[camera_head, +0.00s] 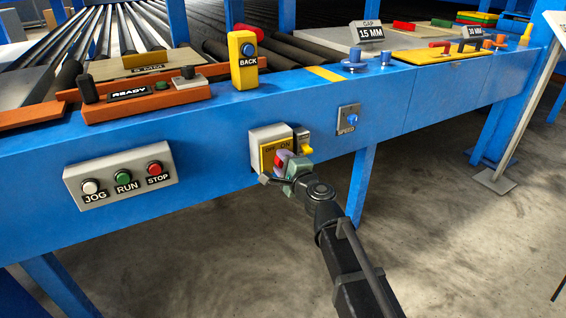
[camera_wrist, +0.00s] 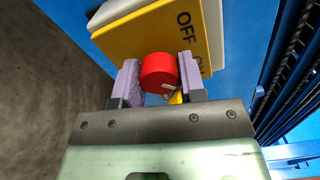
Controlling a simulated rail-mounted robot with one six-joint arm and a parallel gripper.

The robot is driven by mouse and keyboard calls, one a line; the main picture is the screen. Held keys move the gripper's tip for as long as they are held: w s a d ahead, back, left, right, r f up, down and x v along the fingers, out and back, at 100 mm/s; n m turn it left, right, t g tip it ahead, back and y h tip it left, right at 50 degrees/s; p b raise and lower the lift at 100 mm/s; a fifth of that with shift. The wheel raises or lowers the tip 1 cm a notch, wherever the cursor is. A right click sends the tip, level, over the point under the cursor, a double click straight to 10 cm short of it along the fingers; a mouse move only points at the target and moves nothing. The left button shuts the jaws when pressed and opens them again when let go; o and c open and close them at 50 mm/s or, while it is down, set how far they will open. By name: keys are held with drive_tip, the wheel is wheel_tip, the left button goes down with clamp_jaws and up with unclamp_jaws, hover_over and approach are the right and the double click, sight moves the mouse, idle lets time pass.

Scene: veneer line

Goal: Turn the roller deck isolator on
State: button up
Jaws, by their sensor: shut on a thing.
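The roller deck isolator is a pale box with a yellow OFF/ON plate (camera_head: 267,155) on the front of the blue frame. It also fills the upper middle of the wrist view (camera_wrist: 150,38). Its red round knob (camera_wrist: 158,72) sits between my fingers in the wrist view. My gripper (camera_head: 283,163) reaches the knob from below and in front, and its purple-grey finger pads are shut on the knob's two sides. The gripper hides much of the knob in the head view. A pale mark shows near the knob's lower edge; I cannot tell which word it points to.
A small box with a yellow lever (camera_head: 305,149) stands close to the right of the isolator. A SPEED plate with a blue knob (camera_head: 350,120) is further right. A JOG/RUN/STOP panel (camera_head: 122,176) is to the left. Open concrete floor (camera_head: 450,230) lies in front.

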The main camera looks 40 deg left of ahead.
drive_tip(key=o, duration=0.9)
drive_tip(key=v, duration=1.1)
